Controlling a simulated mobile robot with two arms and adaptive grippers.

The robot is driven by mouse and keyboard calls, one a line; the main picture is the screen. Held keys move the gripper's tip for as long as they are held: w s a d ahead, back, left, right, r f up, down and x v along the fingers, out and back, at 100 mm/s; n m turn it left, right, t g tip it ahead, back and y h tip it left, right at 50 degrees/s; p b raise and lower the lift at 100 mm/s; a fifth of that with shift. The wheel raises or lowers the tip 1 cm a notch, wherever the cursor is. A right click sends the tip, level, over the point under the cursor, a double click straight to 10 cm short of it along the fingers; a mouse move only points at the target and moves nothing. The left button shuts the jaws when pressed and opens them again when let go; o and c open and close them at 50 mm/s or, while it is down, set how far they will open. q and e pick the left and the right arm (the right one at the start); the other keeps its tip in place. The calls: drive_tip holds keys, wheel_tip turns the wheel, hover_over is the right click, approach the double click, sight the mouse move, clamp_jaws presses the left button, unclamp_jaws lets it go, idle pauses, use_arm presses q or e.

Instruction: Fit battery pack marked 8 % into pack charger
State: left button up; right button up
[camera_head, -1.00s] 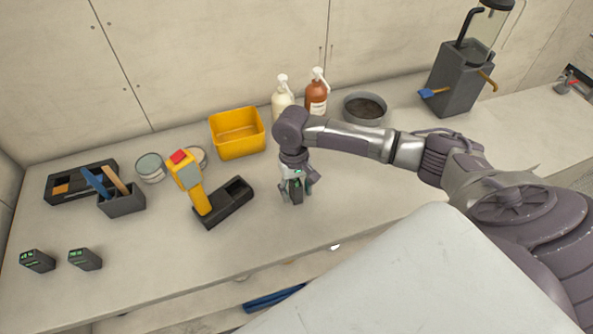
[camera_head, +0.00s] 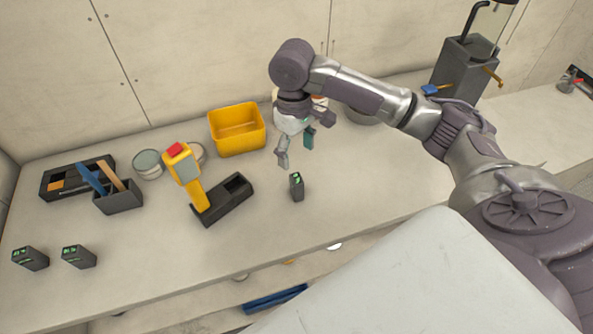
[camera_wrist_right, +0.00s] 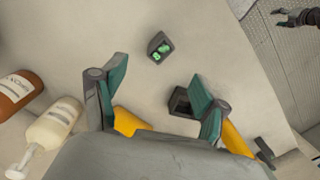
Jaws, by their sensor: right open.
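A dark battery pack (camera_head: 296,186) with a green display stands alone on the counter, right of the pack charger. It also shows in the right wrist view (camera_wrist_right: 160,47); its green marks are too small to read surely. The black pack charger (camera_head: 232,204) has an empty slot at its right end, and the slot also shows in the right wrist view (camera_wrist_right: 182,103). My right gripper (camera_head: 297,152) is open and empty, above and behind the pack, not touching it. A dark shape at the top right of the wrist view looks like my left gripper (camera_wrist_right: 297,17); its jaws are unclear.
A yellow tool (camera_head: 184,170) with a red top stands at the charger's left end. Two more packs (camera_head: 30,258) (camera_head: 79,257) stand at the front left. A yellow bin (camera_head: 237,131), cans and bottles (camera_wrist_right: 55,122) stand behind. The counter around the lone pack is clear.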

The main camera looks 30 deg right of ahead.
sight(299, 178)
drive_tip(key=n, duration=0.6)
drive_tip(key=shift+s+d+r+t, duration=0.1)
drive_tip(key=shift+s+r+t, duration=0.1)
drive_tip(key=shift+s+t, duration=0.1)
drive_tip(key=f+n, duration=0.4)
drive_tip(key=f, duration=0.1)
drive_tip(key=f+n, duration=0.2)
drive_tip(key=f, duration=0.1)
drive_tip(key=shift+s, duration=0.25)
drive_tip(key=shift+w+a+f+p, duration=0.15)
drive_tip(key=shift+f+p, duration=0.3)
drive_tip(key=shift+f, duration=0.9)
drive_tip(key=shift+a+f+p, duration=0.1)
drive_tip(key=shift+f+p, duration=0.3)
drive_tip(key=shift+f, duration=0.9)
clamp_jaws()
drive_tip(key=shift+r, duration=0.15)
